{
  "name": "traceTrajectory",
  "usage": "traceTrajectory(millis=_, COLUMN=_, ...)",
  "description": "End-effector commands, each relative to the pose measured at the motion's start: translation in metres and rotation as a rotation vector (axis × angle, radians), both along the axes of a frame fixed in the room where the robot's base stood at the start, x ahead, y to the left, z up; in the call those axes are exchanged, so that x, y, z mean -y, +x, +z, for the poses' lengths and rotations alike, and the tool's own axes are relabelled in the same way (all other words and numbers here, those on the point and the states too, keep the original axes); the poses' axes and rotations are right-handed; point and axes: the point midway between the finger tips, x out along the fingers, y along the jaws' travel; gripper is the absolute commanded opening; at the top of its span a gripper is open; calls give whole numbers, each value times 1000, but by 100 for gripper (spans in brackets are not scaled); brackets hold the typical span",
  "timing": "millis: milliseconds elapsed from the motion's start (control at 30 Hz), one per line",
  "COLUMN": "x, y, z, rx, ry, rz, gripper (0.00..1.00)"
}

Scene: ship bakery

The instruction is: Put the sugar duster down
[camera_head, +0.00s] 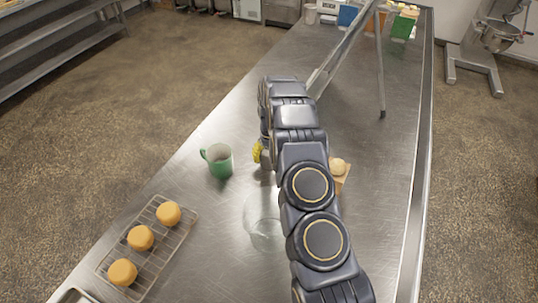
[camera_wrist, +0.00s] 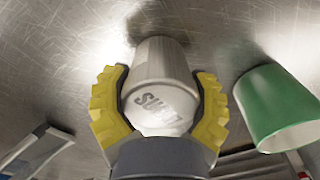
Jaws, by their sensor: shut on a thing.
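The sugar duster (camera_wrist: 160,62) is a pale grey-white cylinder with grey lettering on its white end, in the middle of the wrist view. My gripper (camera_wrist: 161,76) has its two yellow fingers shut around it, one on each side. In the head view my gripper (camera_head: 257,152) is mostly hidden behind my dark arm, with a bit of yellow finger showing. A small grey part of the duster (camera_head: 267,157) seems to show beside it. The steel table (camera_head: 190,180) is behind the duster; I cannot tell whether they touch.
A green mug (camera_head: 219,163) stands left of my gripper; it also shows in the wrist view (camera_wrist: 272,102). A clear glass bowl (camera_head: 262,217) is nearer. A wire rack (camera_head: 158,252) holds three buns. A pale round item (camera_head: 338,167) sits right of my arm. Metal legs (camera_head: 380,75) stand farther back.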

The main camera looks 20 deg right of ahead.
Motion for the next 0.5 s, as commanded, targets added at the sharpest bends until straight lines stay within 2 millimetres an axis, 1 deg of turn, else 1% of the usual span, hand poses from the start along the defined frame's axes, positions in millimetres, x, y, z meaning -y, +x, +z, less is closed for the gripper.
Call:
traceTrajectory(millis=167, x=0, y=0, z=-3, rx=-1, ry=0, rz=0, gripper=32)
traceTrajectory(millis=200, x=0, y=0, z=-3, rx=-1, ry=0, rz=0, gripper=78)
traceTrajectory(millis=233, x=0, y=0, z=-3, rx=-1, ry=0, rz=0, gripper=91)
traceTrajectory(millis=267, x=0, y=0, z=-3, rx=-1, ry=0, rz=0, gripper=100)
traceTrajectory(millis=500, x=0, y=0, z=-2, rx=-1, ry=0, rz=0, gripper=100)
